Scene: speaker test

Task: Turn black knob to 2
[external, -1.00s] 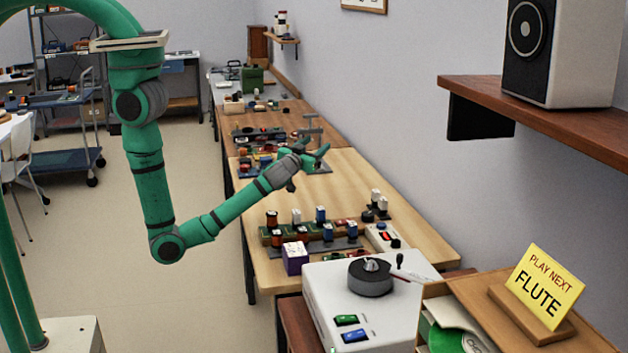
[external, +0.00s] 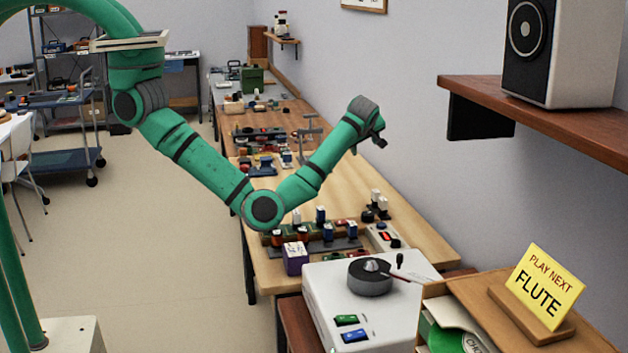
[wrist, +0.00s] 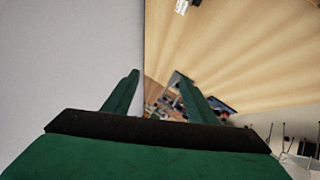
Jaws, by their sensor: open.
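A dark round knob or dial (external: 370,277) with a silvery top sits on the white box (external: 325,287) at the front of the workbench. A smaller black knob-like part (external: 392,241) is on the pale control box behind it. I cannot tell which one is the task's black knob, and no number 2 is readable. My gripper (external: 378,135) is raised above the bench, close to the right wall, well apart from these parts. In the wrist view my gripper (wrist: 158,76) is open, with nothing between its green fingers.
The wooden bench (external: 425,235) has bare room at its right. Several small blocks and a purple box (external: 295,258) stand near its front. A yellow sign (external: 545,285) reads PLAY NEXT FLUTE. A shelf (external: 540,125) with a speaker (external: 562,50) juts from the right wall.

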